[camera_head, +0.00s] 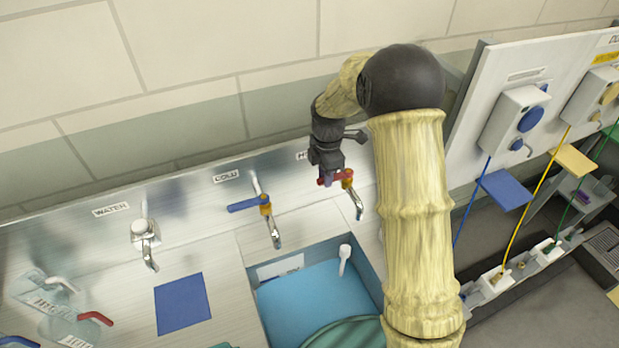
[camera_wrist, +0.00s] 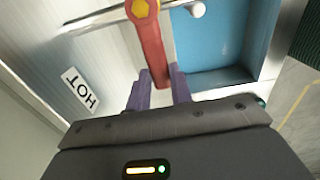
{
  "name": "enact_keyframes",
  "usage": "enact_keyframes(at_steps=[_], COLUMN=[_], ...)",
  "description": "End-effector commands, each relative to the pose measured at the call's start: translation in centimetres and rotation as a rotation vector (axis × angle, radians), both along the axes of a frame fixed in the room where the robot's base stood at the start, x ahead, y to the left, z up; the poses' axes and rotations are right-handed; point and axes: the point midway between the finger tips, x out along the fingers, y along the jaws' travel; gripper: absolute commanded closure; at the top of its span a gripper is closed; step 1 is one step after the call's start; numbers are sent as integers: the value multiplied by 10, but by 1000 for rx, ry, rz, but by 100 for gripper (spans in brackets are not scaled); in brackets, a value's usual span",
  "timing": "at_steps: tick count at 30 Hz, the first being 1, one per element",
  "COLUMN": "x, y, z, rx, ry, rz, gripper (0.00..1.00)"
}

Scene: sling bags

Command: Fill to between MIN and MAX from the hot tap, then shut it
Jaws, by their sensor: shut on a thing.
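The hot tap (camera_head: 357,203) stands behind the sink and has a red lever on a yellow hub. In the wrist view the red lever (camera_wrist: 150,45) points down between my purple fingertips. My gripper (camera_head: 326,180) is shut on the lever's end; it also shows in the wrist view (camera_wrist: 159,92). No stream is visible below the hot spout. The sink (camera_head: 374,285) has a blue interior with a pale label (camera_head: 280,268) on its back wall. I cannot read MIN or MAX marks or tell the water level. My arm hides the sink's right side.
The cold tap (camera_head: 265,207) with a blue lever stands left of the hot tap. Another tap (camera_head: 144,235) is farther left, near a blue square (camera_head: 182,303). A green object (camera_head: 345,334) is at the sink's front. A panel with dispensers (camera_head: 515,118) stands at right.

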Motion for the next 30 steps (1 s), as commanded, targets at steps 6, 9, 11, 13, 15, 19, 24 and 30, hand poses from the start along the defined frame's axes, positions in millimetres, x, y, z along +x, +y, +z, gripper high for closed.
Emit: enact_keyframes(at_steps=[6, 9, 11, 13, 15, 19, 24, 30], x=[1, 1, 1, 1, 1, 1, 1, 2], y=[-9, -9, -9, -9, -8, -8, -7, -6], z=[-1, -1, -1, -1, -1, -1, 0, 10], rx=[-1, -1, -2, -2, -2, -1, 0, 0], ry=[7, 7, 8, 8, 8, 6, 4, 0], rz=[-36, -36, -37, -36, -36, -33, -31, -29], gripper=[100, 100, 100, 76, 63, 56, 56, 56])
